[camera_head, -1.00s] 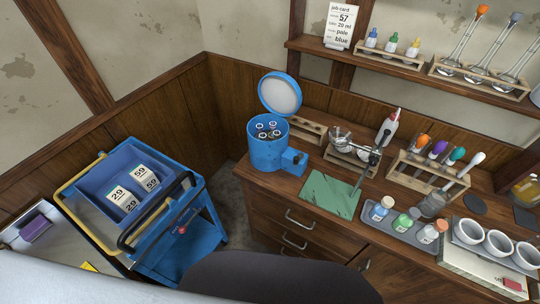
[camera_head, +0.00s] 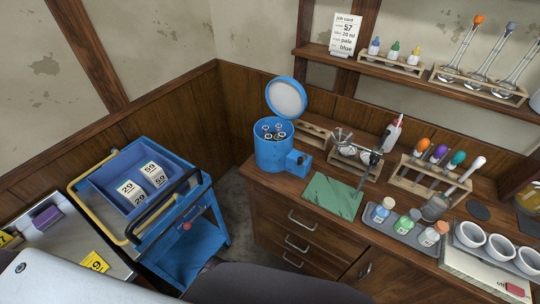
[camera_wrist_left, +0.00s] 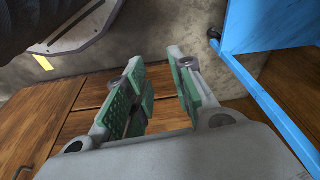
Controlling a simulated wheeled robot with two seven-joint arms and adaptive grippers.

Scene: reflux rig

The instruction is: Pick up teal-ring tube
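Several tubes (camera_head: 273,131) stand in the open blue centrifuge (camera_head: 272,154) on the bench, their tops showing as pale rings. They are too small in the head view to tell which has a teal ring. My left gripper (camera_wrist_left: 157,60) shows only in the left wrist view, open with nothing between its green-padded fingers. It is above the floor, with brown wood panelling and a blue frame near it, and away from the tubes. My right gripper is not in view.
A blue cart (camera_head: 187,236) with numbered blocks stands left of the bench. Right of the centrifuge are a green mat (camera_head: 334,196), a bottle tray (camera_head: 401,232) and a wooden rack (camera_head: 428,182) with orange, purple and teal tops. Shelves with droppers hang above.

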